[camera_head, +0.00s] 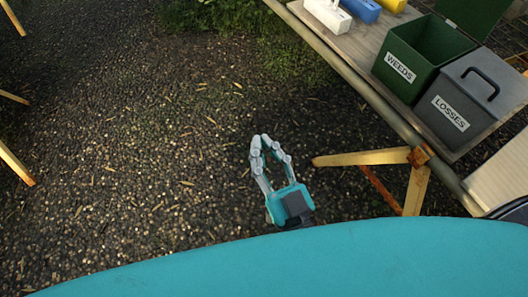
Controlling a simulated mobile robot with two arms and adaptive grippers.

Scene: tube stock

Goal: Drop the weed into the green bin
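The green bin (402,50) with a "WEEDS" label stands on the bench at the upper right. Its lid is up and its opening shows dark inside. My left gripper (262,140) is over the gravel floor in the lower middle, left of the bench and well apart from the bin. Its fingers curve together at the tips, and I see nothing held between them. No weed can be made out in this view. My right gripper is not in view.
A grey box (442,106) labelled "LOSSES", with a closed, handled lid, stands beside the green bin. White (328,14), blue (363,9) and yellow (391,4) objects sit at the bench's far end. A wooden trestle leg (365,158) juts out below the bench edge.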

